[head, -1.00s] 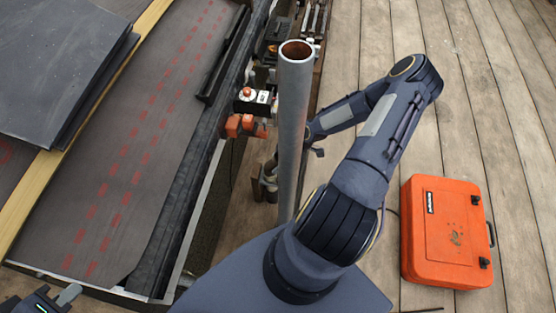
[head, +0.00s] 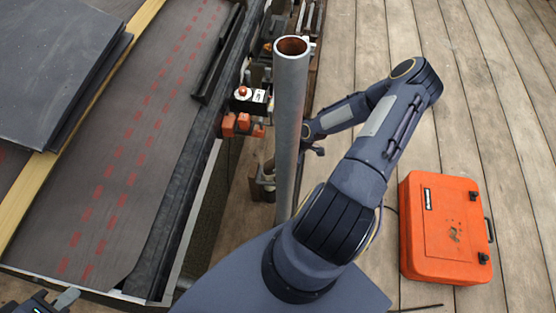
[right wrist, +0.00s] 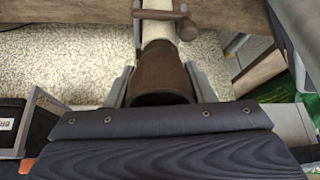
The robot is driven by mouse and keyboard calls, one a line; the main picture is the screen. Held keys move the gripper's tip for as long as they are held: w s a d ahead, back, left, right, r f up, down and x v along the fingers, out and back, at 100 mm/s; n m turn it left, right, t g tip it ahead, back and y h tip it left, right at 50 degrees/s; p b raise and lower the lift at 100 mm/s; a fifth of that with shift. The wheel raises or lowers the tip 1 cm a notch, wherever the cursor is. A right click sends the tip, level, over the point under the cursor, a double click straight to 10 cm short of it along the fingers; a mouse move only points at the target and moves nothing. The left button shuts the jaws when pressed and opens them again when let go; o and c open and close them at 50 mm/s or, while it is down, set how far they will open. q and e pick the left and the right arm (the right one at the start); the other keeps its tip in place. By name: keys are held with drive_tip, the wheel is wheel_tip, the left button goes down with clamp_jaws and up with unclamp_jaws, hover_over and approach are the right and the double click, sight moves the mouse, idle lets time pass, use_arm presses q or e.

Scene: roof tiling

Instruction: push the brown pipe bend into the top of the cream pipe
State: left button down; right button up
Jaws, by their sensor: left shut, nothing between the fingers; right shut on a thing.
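The brown pipe bend (right wrist: 160,75) shows in the right wrist view, between the fingers of my right gripper (right wrist: 159,88), which is shut on it. The cream pipe (right wrist: 158,31) lies beyond the bend in line with it. The bend's far end meets or overlaps the cream pipe's end in this view; I cannot tell how deep it sits. A brown bracket (right wrist: 160,15) crosses the cream pipe. In the head view my right gripper is largely hidden behind a grey pole. My left gripper (head: 66,299) is shut and empty at the bottom left edge, partly cut off.
The upright grey pole (head: 290,120) stands close to my right forearm. An orange case (head: 443,228) lies on the planks at right. Dark slates (head: 60,70) lie on the roof at left. Orange clamps (head: 240,124) sit on the roof edge.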

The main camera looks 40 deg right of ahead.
drive_tip(key=shift+s+d+f, duration=0.15)
drive_tip(key=shift+d+f, duration=0.05)
idle(0.5)
drive_tip(key=o, duration=1.5)
drive_tip(key=shift+o, duration=0.7)
drive_tip(key=o, duration=0.3)
drive_tip(key=shift+r, duration=0.1)
drive_tip(key=shift+r+p, duration=3.3)
drive_tip(key=shift+r, duration=1.2)
